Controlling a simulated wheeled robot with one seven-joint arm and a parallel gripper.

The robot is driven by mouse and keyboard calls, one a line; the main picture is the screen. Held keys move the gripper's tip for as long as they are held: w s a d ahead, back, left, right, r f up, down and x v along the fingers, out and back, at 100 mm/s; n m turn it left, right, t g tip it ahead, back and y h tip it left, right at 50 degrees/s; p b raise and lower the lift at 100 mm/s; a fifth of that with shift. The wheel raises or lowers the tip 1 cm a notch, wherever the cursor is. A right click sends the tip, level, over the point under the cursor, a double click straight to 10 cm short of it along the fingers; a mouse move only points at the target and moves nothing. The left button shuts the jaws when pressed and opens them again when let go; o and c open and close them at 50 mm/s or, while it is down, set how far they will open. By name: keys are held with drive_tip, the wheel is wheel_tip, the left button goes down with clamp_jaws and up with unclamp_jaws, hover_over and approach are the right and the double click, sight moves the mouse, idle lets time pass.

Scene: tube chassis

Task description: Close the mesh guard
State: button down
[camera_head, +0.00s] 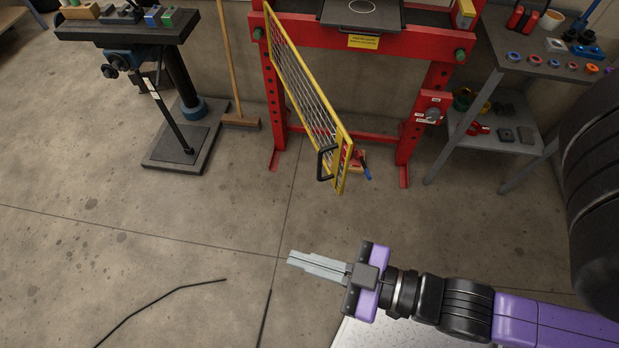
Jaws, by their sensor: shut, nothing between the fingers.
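The mesh guard (300,92) is a yellow-framed panel of grey wire mesh. It is hinged at the left post of the red press frame (415,92) and stands swung open, its free end pointing out toward me. A black handle (321,163) sits near the lower free end, on the guard's left face. My gripper (289,259) is shut and empty. Its grey fingers point left over the concrete floor, below and apart from the guard and its handle.
A pedestal stand (180,132) and a broom (240,120) are to the left. A grey shelf table (500,92) with small parts is to the right. Dark cables (150,300) lie on the floor. Floor between gripper and guard is clear.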

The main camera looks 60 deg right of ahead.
drive_tip(key=w+a+f+n+g+y, duration=0.1)
drive_tip(key=w+a+f+n, duration=0.15)
drive_tip(key=f, duration=0.25)
drive_tip(key=w+a+f+n+g, duration=0.2)
drive_tip(key=w+a+f, duration=0.1)
drive_tip(key=w+f, duration=0.15)
drive_tip(key=w+d+f+n+g+h, duration=0.1)
drive_tip(key=w+d+f+n+h, duration=0.15)
drive_tip(key=w+f+h, duration=0.55)
drive_tip(key=s+d+r+m+g+h+p, duration=0.1)
drive_tip(key=s+d+r+m+g+h, duration=0.5)
drive_tip(key=d+r+h, duration=0.5)
drive_tip(key=d+f+n+t+p, duration=0.1)
drive_tip(key=d+p, duration=0.3)
drive_tip(key=d, duration=0.6)
drive_tip(key=shift+w+d+f+t+h, duration=0.15)
drive_tip(key=shift+d+f+t+h, duration=0.25)
drive_tip(key=shift+f, duration=0.45)
